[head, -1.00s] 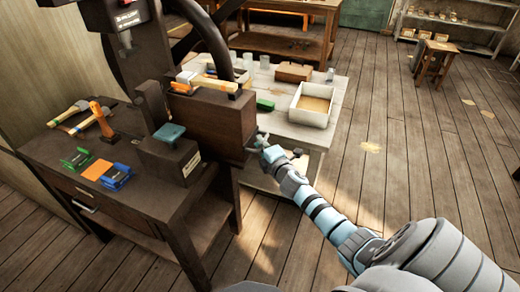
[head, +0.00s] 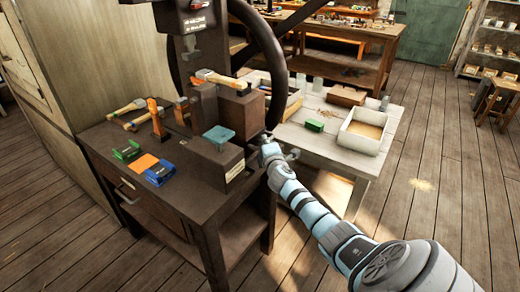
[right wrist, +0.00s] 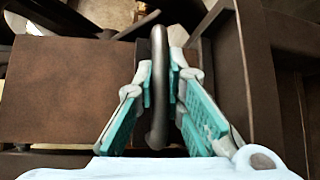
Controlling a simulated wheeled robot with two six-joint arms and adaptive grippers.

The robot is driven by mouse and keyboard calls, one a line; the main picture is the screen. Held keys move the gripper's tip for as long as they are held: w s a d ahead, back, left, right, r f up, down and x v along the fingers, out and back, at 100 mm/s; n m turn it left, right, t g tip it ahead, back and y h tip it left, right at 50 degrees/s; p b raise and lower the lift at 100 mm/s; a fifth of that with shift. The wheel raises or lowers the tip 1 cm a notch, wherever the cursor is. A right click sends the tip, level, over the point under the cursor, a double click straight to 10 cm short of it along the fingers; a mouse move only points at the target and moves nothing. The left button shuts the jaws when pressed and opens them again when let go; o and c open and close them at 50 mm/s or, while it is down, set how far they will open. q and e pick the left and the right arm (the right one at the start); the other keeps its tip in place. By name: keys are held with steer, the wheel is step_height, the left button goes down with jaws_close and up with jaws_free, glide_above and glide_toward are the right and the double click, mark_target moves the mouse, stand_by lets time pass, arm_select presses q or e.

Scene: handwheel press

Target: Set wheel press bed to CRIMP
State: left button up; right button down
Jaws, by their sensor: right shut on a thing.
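The dark wheel press (head: 202,58) stands on a dark brown bench. Its large black handwheel (head: 279,85) rises on the right side of the press. My right gripper (head: 268,148) is at the lower part of the wheel. In the right wrist view, its teal-padded fingers (right wrist: 161,95) are shut on the dark wheel rim (right wrist: 158,70), one on each side. A block with a teal top (head: 219,134) and a small label stands at the bench front. The label is too small to read. I cannot tell the bed's setting. My left gripper is out of view.
Hammers (head: 127,107), a green clip-like item (head: 126,150), an orange square (head: 145,162) and a blue item (head: 160,173) lie on the bench. A pale table (head: 330,140) with an open box (head: 364,134) stands behind my gripper.

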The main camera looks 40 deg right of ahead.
steer(key=shift+w+a+r, duration=0.1)
steer(key=shift+w, duration=0.45)
steer(key=c, duration=1.7)
jaws_free()
steer(key=shift+o, duration=0.2)
steer(key=v, duration=1.2)
